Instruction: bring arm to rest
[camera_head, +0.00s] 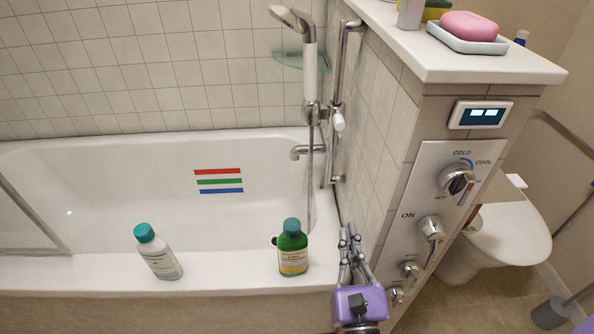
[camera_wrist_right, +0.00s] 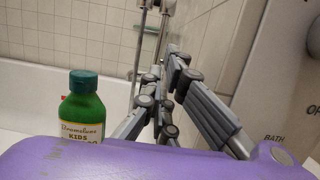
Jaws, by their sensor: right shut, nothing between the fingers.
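My right gripper (camera_head: 350,232) has grey fingers and a purple body. It is at the bathtub's front right corner, beside the tiled wall, with its fingers pointing away from me. It is shut and empty. In the right wrist view, its fingers (camera_wrist_right: 165,75) come together in front of the tiled wall. A green bottle with a teal cap (camera_head: 292,250) stands upright on the tub's front rim, a little left of the gripper and apart from it. The bottle also shows in the right wrist view (camera_wrist_right: 82,112). My left gripper is not in view.
A white bottle (camera_head: 158,252) stands further left on the rim of the bathtub (camera_head: 90,268). The control panel (camera_head: 432,215) with knobs is close right of the gripper. A ledge (camera_head: 440,60) holds a pink soap (camera_head: 469,26). A toilet (camera_head: 510,235) stands at right.

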